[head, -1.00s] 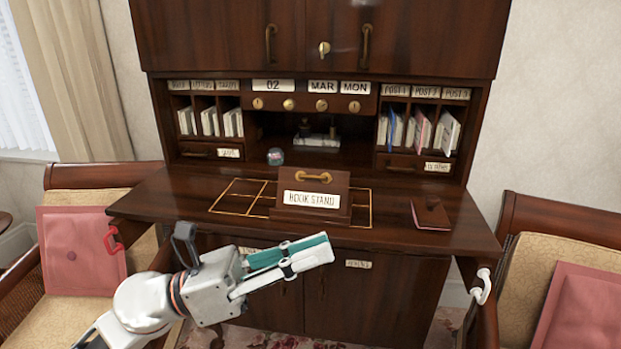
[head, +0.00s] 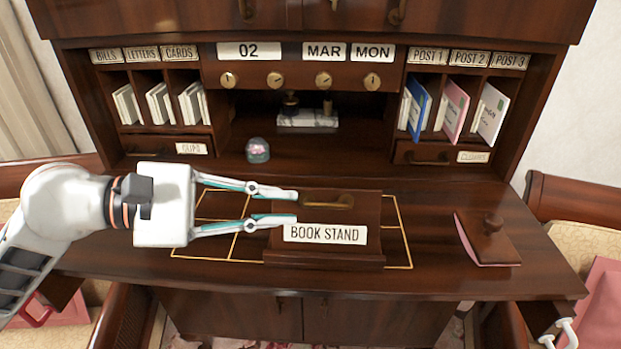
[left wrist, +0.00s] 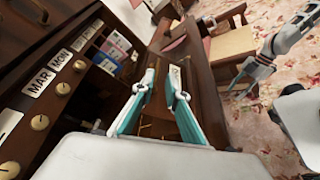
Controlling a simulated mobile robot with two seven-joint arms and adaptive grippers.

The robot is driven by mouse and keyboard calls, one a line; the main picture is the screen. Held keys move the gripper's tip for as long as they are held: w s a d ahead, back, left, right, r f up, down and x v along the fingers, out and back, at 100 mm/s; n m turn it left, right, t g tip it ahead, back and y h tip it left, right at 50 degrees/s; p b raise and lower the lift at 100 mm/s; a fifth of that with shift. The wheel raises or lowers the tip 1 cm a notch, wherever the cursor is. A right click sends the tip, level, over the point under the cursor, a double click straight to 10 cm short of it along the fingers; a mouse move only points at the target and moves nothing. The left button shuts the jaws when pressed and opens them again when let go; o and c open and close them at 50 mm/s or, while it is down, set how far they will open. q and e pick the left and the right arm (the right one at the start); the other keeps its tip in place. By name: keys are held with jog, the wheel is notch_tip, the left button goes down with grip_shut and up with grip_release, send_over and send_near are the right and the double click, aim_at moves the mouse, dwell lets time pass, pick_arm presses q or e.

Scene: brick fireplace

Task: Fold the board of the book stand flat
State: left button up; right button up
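The book stand (head: 325,250) is dark wood with a cream label on its front. It stands on the desk top inside a gold inlaid outline. Its board (head: 365,207) is raised and leans back, with a brass handle (head: 328,201) near its top. My left gripper (head: 297,207) is open and empty, its fingertips at the left end of the board, near the handle; contact cannot be told.
A closed notebook-like block (head: 488,238) with a knob lies right of the stand. A small glass globe (head: 258,150) sits behind left. Pigeonholes with letters (head: 460,105) rise at the back. The desk top (head: 425,200) between stand and block is clear.

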aim_at(319, 205)
pick_arm(q)
jog(key=shift+w+a, duration=0.1)
jog(key=shift+w, duration=0.25)
jog(key=p+x, duration=0.2)
jog(key=x, duration=0.4)
jog(key=shift+d, duration=0.45)
jog(key=shift+w+d+f, duration=0.1)
jog(key=shift+d+f, duration=0.1)
jog(key=shift+d, duration=0.2)
grip_shut()
